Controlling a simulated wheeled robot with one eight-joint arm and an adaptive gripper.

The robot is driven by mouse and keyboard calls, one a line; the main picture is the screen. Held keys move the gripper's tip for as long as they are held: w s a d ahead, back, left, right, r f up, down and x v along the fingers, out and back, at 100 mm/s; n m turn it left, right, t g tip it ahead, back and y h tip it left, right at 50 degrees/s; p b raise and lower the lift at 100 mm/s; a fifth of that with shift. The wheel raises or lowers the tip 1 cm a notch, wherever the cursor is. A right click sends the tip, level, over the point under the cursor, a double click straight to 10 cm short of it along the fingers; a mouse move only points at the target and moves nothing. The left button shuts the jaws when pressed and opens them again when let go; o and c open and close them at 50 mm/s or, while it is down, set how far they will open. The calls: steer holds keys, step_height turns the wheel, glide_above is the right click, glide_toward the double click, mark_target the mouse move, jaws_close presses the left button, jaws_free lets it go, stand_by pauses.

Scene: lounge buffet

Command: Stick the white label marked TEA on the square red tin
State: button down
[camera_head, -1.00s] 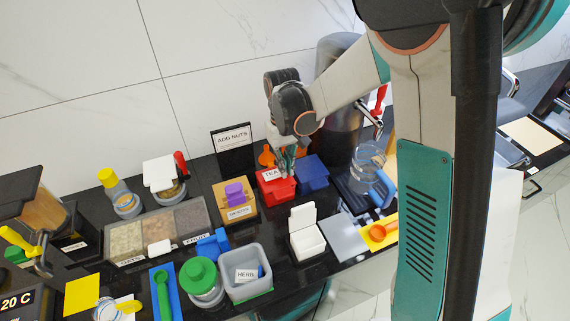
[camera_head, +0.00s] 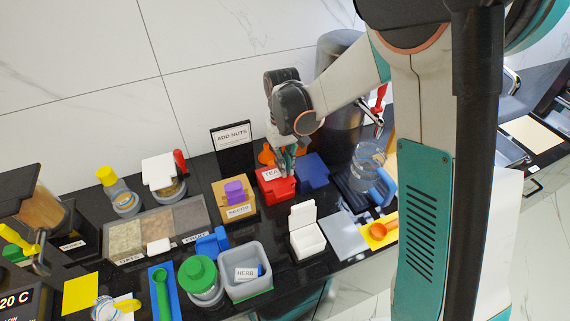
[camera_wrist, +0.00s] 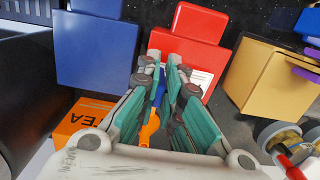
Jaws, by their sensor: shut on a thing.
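The square red tin (camera_head: 275,189) stands on the dark counter beside the blue tin (camera_head: 311,172). The white label marked TEA (camera_head: 271,173) is at the red tin's upper left part in the head view. My gripper (camera_head: 286,168) reaches down over the red tin, with its fingers close together at the label. In the wrist view, my gripper (camera_wrist: 171,66) is shut at the red tin (camera_wrist: 188,48), and part of the white label (camera_wrist: 202,78) shows beside the right fingertip against the red. The fingers hide part of the label; I cannot tell whether it touches the tin all over.
An orange box with TEA lettering (camera_wrist: 84,118) and the blue tin (camera_wrist: 97,52) are left in the wrist view; a tan box (camera_wrist: 262,75) is right. A black ADD NUTS sign (camera_head: 233,138) stands behind. An open white box (camera_head: 306,238) stands in front.

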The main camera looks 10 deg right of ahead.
steer(key=shift+f+b, duration=0.5)
stand_by(1.2)
stand_by(0.4)
steer(key=c, duration=1.7)
jaws_free()
steer(key=shift+r, duration=0.15)
steer(key=shift+r+p, duration=1.95)
steer(key=shift+r, duration=0.95)
